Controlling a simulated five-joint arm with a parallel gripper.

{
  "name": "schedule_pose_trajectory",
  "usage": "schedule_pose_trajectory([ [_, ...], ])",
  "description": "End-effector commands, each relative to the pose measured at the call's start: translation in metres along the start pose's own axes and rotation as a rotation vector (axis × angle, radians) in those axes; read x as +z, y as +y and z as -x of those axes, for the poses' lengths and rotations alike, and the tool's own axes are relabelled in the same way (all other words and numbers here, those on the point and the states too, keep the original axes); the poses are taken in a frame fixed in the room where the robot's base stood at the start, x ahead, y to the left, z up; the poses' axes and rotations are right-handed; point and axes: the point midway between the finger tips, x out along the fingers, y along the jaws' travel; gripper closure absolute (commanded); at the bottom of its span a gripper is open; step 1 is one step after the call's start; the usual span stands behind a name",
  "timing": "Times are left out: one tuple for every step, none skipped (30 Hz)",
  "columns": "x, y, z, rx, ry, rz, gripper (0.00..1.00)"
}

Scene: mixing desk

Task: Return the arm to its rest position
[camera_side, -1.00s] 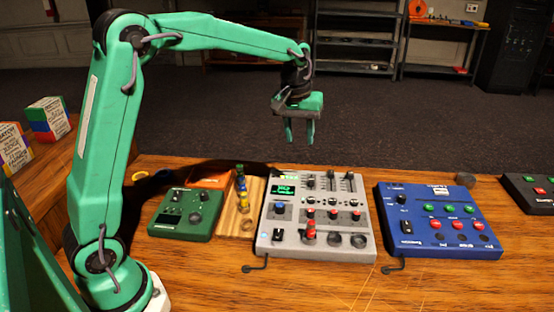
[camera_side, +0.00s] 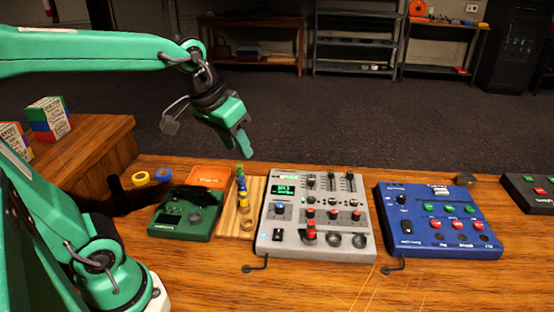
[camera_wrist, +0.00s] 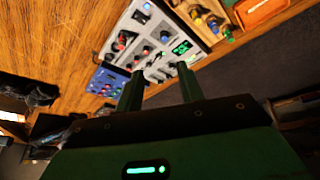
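A green device (camera_side: 178,228), a wooden rack (camera_side: 231,222) with coloured pieces, a blue panel (camera_side: 440,243) and a black box (camera_side: 527,196) stand on the desk. An orange tray (camera_side: 209,174) and tape rolls (camera_side: 141,179) lie behind. Printed cubes (camera_side: 47,118) sit at left.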

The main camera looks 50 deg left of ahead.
Motion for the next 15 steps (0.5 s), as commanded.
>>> schedule_pose_trajectory([
  [0.011,-0.001,0.003,0.003,0.015,-0.019,0.62],
  [0.017,-0.001,0.004,0.005,0.022,-0.031,0.62],
  [0.024,-0.002,0.004,0.006,0.032,-0.048,0.62],
  [0.03,-0.003,0.005,0.008,0.04,-0.059,0.62],
  [0.035,-0.003,0.005,0.009,0.048,-0.071,0.62],
  [0.043,-0.004,0.005,0.011,0.057,-0.086,0.62],
  [0.048,-0.004,0.005,0.011,0.063,-0.097,0.62],
  [0.052,-0.005,0.005,0.012,0.069,-0.108,0.62],
  [0.059,-0.005,0.004,0.013,0.077,-0.12,0.62],
  [0.062,-0.006,0.004,0.014,0.082,-0.128,0.62],
  [0.066,-0.006,0.004,0.015,0.087,-0.137,0.62],
  [0.07,-0.007,0.003,0.015,0.093,-0.146,0.62],
  [0.072,-0.007,0.003,0.015,0.096,-0.152,0.62],
  [0.074,-0.007,0.002,0.016,0.099,-0.156,0.62],
  [0.076,-0.007,0.002,0.016,0.102,-0.161,0.62],
])
